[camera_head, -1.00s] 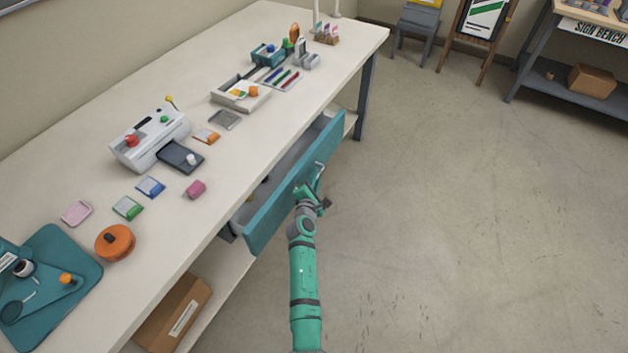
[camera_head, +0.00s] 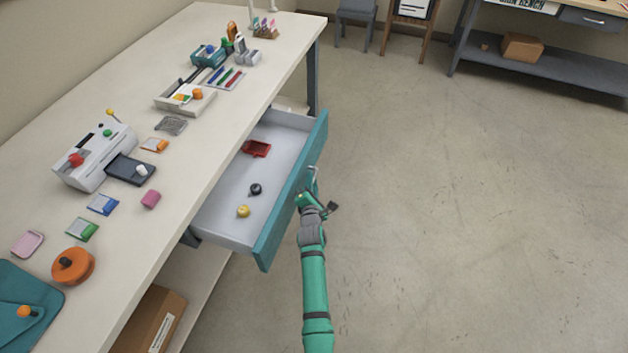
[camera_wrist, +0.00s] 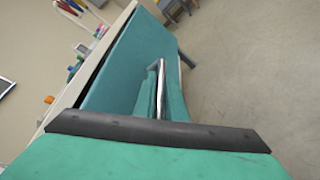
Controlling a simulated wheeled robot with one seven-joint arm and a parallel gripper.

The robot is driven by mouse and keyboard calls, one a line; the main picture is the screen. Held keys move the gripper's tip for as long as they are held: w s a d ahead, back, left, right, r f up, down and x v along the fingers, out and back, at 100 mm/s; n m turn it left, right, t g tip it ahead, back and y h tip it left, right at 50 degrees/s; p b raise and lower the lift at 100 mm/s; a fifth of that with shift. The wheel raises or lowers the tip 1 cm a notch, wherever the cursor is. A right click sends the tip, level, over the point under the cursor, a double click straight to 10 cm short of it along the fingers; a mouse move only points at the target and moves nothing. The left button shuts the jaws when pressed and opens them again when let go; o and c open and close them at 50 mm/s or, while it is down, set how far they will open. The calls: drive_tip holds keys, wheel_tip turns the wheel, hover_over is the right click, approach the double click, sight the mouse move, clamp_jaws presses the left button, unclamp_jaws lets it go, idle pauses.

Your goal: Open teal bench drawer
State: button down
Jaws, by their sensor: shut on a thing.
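The teal bench drawer (camera_head: 290,195) stands well out from under the long bench, its grey inside open to view. In it lie a red tray-like piece (camera_head: 256,149), a black knob-like thing (camera_head: 256,189) and a yellow one (camera_head: 243,211). My gripper (camera_head: 312,192) is at the outer face of the drawer front, shut on the metal bar handle. In the wrist view the handle (camera_wrist: 161,90) runs along the teal front (camera_wrist: 130,60) and passes down to my gripper, where its near end is hidden.
A cardboard box (camera_head: 150,318) sits on the shelf below. The floor (camera_head: 450,210) right of the drawer is clear.

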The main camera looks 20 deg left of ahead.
drive_tip(key=shift+d, duration=0.15)
drive_tip(key=c, duration=2.1)
unclamp_jaws()
drive_tip(key=shift+s, duration=0.1)
drive_tip(key=shift+v, duration=5.4)
